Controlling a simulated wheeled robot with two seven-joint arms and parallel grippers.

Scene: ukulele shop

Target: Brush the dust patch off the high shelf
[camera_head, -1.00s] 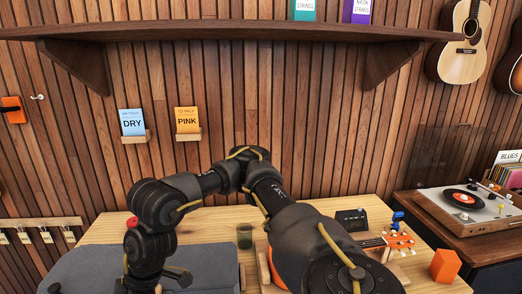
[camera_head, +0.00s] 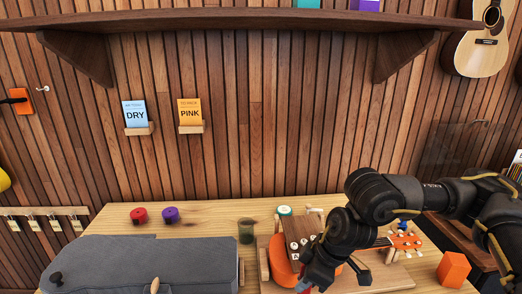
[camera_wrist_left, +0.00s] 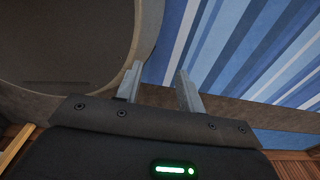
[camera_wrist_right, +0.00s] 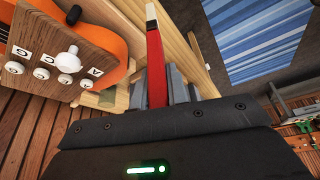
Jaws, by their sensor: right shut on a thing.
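The high shelf (camera_head: 225,20) runs along the top of the head view on wooden brackets. I see its front edge and underside; its top surface and any dust patch are hidden. My right gripper (camera_head: 308,283) is low in the head view, in front of the orange ukulele (camera_head: 280,262). In the right wrist view it is shut on a slim red tool (camera_wrist_right: 156,65) with a white end, passing between the fingers. I cannot tell whether this is the brush. My left gripper (camera_wrist_left: 158,88) shows only in the left wrist view, with its fingers apart and nothing between them.
A grey case (camera_head: 150,262) covers the bench's left. Red (camera_head: 139,215) and purple (camera_head: 170,214) round pieces and a dark cup (camera_head: 246,231) stand behind. An orange block (camera_head: 454,269) is at right. DRY (camera_head: 135,115) and PINK (camera_head: 189,113) cards hang below the shelf.

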